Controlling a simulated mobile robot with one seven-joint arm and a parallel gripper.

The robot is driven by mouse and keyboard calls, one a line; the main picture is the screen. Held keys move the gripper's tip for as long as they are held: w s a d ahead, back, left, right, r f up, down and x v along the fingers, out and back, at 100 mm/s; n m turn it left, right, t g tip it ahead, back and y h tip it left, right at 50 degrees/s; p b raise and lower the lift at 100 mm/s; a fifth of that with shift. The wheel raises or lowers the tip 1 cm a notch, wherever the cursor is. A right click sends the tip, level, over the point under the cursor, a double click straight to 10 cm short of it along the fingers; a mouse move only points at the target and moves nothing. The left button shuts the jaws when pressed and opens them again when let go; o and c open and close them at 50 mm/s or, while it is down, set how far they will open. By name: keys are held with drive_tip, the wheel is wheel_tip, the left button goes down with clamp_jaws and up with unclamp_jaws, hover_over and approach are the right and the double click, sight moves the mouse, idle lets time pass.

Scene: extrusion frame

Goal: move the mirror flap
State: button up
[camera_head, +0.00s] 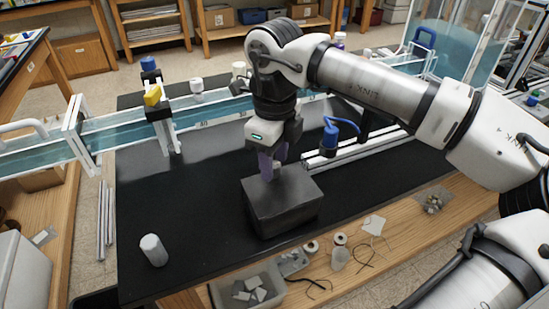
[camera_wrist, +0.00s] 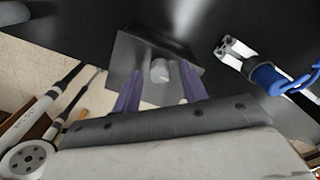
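A dark grey box-shaped block (camera_head: 282,208) stands on the black table top below my gripper (camera_head: 270,172). A small pale grey round knob (camera_wrist: 160,71) rises from its dark top in the wrist view. No part is clearly recognisable as the mirror flap; the knobbed block may be it, but I cannot tell. My gripper (camera_wrist: 160,92) has two purple fingers spread apart, one on either side of the knob, with visible gaps. It is open, pointing down at the block. Whether a fingertip touches the block is not clear.
A white cylinder (camera_head: 153,250) stands at the front left of the black table top (camera_head: 190,215). A blue clamp (camera_head: 331,135) is on an aluminium rail to the right. A long water channel (camera_head: 205,110) crosses behind. A tray (camera_head: 247,289) of pale pieces lies in front.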

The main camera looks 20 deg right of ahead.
sight(277, 169)
clamp_jaws()
drive_tip(key=s+t+b, duration=0.1)
drive_tip(key=t+b, duration=0.1)
drive_tip(key=b, duration=0.1)
drive_tip(key=s+r+t+b, duration=0.1)
drive_tip(key=b, duration=0.2)
drive_tip(key=shift+s+d+r+t, duration=0.1)
drive_tip(key=shift+s+r+t, duration=0.1)
drive_tip(key=shift+t, duration=0.2)
drive_tip(key=s+t+b, duration=0.1)
drive_tip(key=b, duration=0.1)
drive_tip(key=s+r+t+b, duration=0.1)
drive_tip(key=t+b, duration=0.1)
drive_tip(key=b, duration=0.1)
drive_tip(key=shift+s+r+b, duration=0.1)
drive_tip(key=shift+r+b, duration=0.2)
drive_tip(key=shift+b, duration=0.05)
drive_tip(key=shift+s+r+t+b, duration=0.35)
drive_tip(key=shift+s+t+b, duration=0.05)
drive_tip(key=shift+t+b, duration=0.25)
drive_tip(key=shift+o, duration=0.6)
unclamp_jaws()
